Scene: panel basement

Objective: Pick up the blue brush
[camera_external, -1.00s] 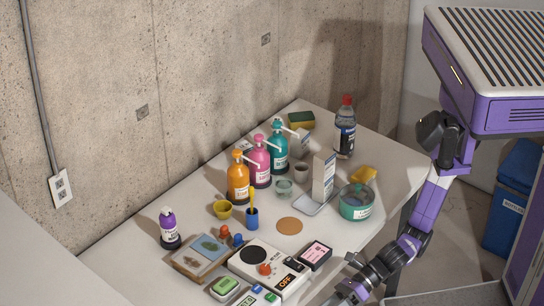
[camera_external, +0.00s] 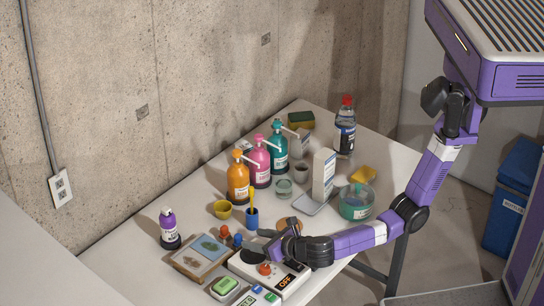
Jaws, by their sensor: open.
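A small blue cup-shaped thing (camera_external: 252,219) stands upright near the middle of the table, with a slim yellow piece (camera_external: 251,200) rising from it. I cannot tell whether this is the blue brush; no other clear brush shows. My gripper (camera_external: 274,232) is low over the table, just to the right of the blue thing and apart from it. It is open, and nothing shows between its fingers. It partly hides the tan disc (camera_external: 284,223) and the white device with the black dial.
Orange (camera_external: 237,182), pink (camera_external: 260,165) and teal (camera_external: 278,148) pump bottles stand behind. A yellow bowl (camera_external: 222,209) is left of the blue thing. Red and blue knobs (camera_external: 238,240) sit in front. A white upright box (camera_external: 323,174) and green tub (camera_external: 355,202) stand right.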

